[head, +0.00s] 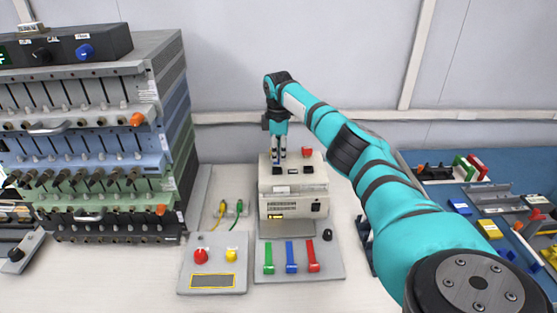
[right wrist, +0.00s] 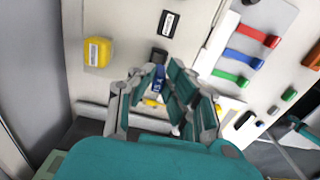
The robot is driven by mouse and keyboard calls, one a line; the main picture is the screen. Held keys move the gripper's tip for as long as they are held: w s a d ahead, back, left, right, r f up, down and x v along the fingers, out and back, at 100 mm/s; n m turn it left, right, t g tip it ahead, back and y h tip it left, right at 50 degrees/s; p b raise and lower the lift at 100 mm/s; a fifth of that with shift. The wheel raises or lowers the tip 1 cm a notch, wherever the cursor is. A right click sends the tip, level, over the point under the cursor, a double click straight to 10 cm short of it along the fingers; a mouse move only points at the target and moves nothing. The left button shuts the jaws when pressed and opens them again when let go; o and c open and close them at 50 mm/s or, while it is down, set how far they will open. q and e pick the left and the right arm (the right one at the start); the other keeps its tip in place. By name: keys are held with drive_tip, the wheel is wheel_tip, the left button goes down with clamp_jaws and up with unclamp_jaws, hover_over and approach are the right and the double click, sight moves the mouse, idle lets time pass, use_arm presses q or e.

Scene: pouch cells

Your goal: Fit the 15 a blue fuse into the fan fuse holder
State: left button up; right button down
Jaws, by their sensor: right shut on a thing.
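My right gripper (head: 279,160) reaches down to the left part of the beige box's top (head: 293,187). It also shows in the right wrist view (right wrist: 158,90), with its fingers shut on a small blue fuse (right wrist: 158,78). The fuse's lower end and any contact with the box are hard to make out. Black holder-like pieces sit on the box top, one at the middle (head: 293,170) and one at the right (head: 308,169). They also show in the right wrist view (right wrist: 169,22). I cannot read which is the fan holder. My left gripper is out of view.
A red block (head: 307,151) stands at the box's back right. In front are green (head: 268,257), blue (head: 291,256) and red (head: 313,254) levers. A button panel (head: 214,270) stands front left, a tall instrument rack (head: 90,140) left. A blue mat (head: 480,165) with parts lies right.

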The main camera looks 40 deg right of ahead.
drive_tip(key=shift+w+d, duration=0.1)
drive_tip(key=shift+f, duration=0.2)
wheel_tip(320, 180, down, 2)
drive_tip(key=shift+f+p, duration=0.15)
drive_tip(key=shift+p, duration=0.3)
drive_tip(key=shift+f, duration=0.4)
drive_tip(key=shift+f, duration=0.1)
drive_tip(key=c, duration=1.4)
unclamp_jaws()
drive_tip(key=shift+o, duration=0.2)
